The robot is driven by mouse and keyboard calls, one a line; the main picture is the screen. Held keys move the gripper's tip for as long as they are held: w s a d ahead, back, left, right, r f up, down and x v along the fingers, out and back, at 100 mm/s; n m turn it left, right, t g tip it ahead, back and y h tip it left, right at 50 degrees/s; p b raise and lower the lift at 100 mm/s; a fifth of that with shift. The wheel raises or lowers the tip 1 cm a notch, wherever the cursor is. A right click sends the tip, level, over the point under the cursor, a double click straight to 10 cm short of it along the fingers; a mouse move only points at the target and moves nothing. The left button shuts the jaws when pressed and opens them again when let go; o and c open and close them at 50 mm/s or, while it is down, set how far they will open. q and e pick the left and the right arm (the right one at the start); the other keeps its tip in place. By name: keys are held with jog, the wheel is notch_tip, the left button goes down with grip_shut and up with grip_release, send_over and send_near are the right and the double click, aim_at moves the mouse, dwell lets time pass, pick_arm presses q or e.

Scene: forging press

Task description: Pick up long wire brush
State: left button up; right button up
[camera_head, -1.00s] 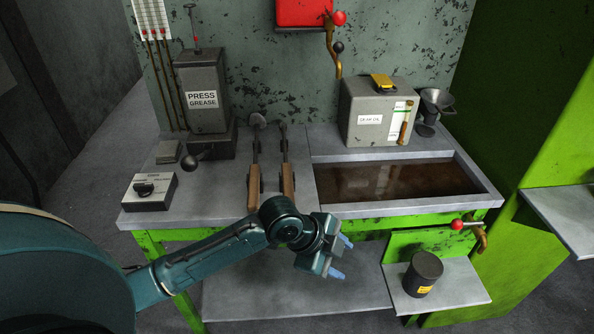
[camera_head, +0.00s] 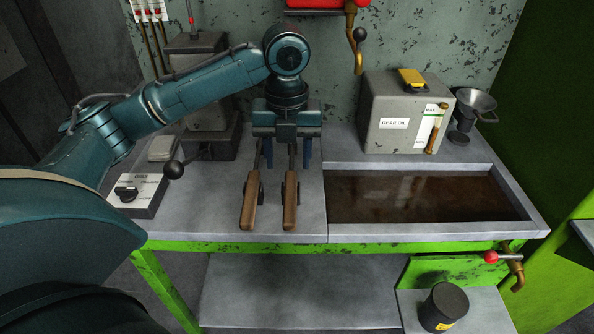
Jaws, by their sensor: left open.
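Two long tools with brown wooden handles lie side by side on the grey bench top: a left tool (camera_head: 250,202) and a right tool (camera_head: 290,202). Their handles point toward me. My left gripper covers their far ends, so I cannot tell for sure which is the long wire brush. My left gripper (camera_head: 287,158) is open, its blue fingers pointing down over the far part of the tools, one finger on each side of the shafts. It holds nothing. My right gripper is not in view.
A grey control box (camera_head: 138,193) and a black ball knob (camera_head: 174,170) are left of the tools. A dark liquid basin (camera_head: 425,232) is to the right, with a gear oil box (camera_head: 395,145) and a funnel (camera_head: 475,103) behind it. A black can (camera_head: 443,305) stands below.

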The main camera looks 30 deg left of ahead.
aim_at(290, 193)
pick_arm(q)
jog(key=f, duration=0.4)
jog(key=shift+s+f, duration=0.25)
jog(key=shift+f, duration=0.1)
jog(key=shift+d+f+b, duration=0.15)
jog(key=shift+f, duration=1.4)
jog(key=shift+d+f+b, duration=0.1)
jog(key=shift+f+b, duration=0.05)
jog(key=shift+f, duration=1.35)
jog(key=shift+w, duration=0.1)
grip_shut()
